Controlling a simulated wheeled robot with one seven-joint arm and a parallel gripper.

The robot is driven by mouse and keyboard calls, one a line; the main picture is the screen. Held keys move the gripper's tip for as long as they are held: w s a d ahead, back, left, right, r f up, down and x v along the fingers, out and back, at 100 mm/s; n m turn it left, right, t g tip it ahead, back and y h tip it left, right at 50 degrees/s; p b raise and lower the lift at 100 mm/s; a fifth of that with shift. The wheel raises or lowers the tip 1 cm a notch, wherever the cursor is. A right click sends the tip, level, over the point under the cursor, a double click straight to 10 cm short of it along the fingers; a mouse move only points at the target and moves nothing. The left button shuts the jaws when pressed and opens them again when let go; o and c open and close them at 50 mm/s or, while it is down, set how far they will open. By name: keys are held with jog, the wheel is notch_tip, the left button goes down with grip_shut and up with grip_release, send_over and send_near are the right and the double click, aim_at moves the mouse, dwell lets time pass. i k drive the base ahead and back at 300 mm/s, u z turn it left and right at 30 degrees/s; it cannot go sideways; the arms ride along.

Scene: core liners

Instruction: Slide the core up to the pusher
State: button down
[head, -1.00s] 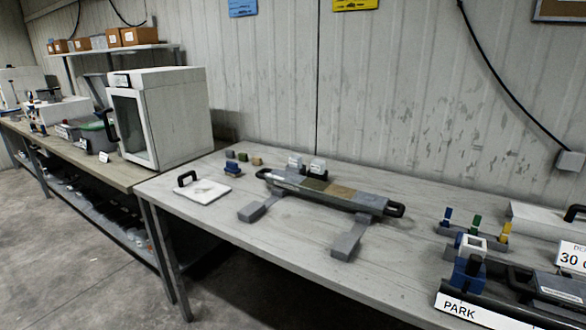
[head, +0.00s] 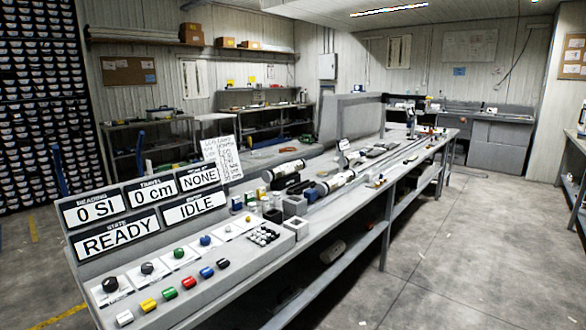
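Two pale cylinders with dark ends that look like cores lie on the long bench in the head view. One core (head: 289,170) is farther back and left. The other core (head: 338,182) is nearer the front edge, by a dark holder. I cannot tell which part is the pusher or whether either core touches it; the parts there are small. My gripper is not in view.
Grey square blocks (head: 295,228) stand by the bench edge. Open floor (head: 450,250) lies to the right.

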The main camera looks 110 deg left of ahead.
aim_at(327, 186)
jog(key=u, duration=2.6)
jog(key=i, duration=3.7)
jog(key=u, duration=1.75)
